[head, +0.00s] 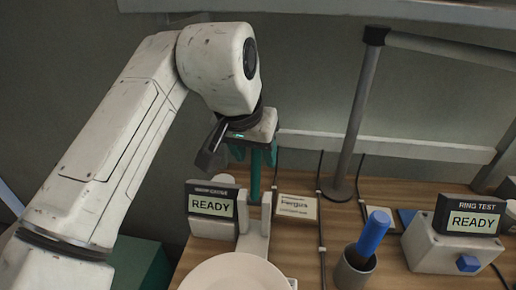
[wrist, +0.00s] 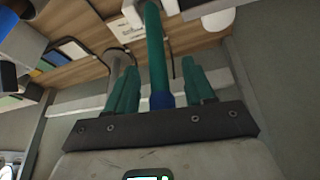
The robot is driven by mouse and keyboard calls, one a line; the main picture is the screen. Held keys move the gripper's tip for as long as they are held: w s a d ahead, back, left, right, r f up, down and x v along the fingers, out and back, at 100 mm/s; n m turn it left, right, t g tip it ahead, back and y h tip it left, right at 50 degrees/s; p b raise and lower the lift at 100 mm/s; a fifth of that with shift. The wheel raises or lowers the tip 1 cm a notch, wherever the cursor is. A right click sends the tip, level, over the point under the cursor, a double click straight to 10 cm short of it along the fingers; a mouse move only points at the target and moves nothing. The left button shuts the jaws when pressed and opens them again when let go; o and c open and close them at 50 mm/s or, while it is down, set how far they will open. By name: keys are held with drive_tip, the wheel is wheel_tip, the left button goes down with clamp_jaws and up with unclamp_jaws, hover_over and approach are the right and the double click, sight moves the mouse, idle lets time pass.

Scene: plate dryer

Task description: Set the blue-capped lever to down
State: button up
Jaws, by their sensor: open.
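The lever shows in the head view as an upright teal shaft (head: 255,182) rising from a white stand beside a "READY" display. Its blue cap (wrist: 162,100) shows in the wrist view at the end of the shaft nearest my palm. The gripper hides the cap in the head view. My gripper (head: 255,156) is above the stand, pointing down. Its teal fingers are open, one on each side of the cap, with visible gaps in the wrist view.
A white plate (head: 235,275) is in front of the lever. A grey cup (head: 355,268) with a blue rod (head: 373,232) stands to the right, then a "RING TEST" box (head: 450,248) with a blue button. A grey post (head: 357,110) and rail stand behind. A small card (head: 297,208) lies behind the lever.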

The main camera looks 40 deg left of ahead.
drive_tip(key=shift+w+a, duration=0.15)
drive_tip(key=shift+w, duration=0.4)
drive_tip(key=shift+w+f, duration=0.2)
drive_tip(key=shift+f, duration=0.35)
drive_tip(key=shift+c, duration=0.3)
clamp_jaws()
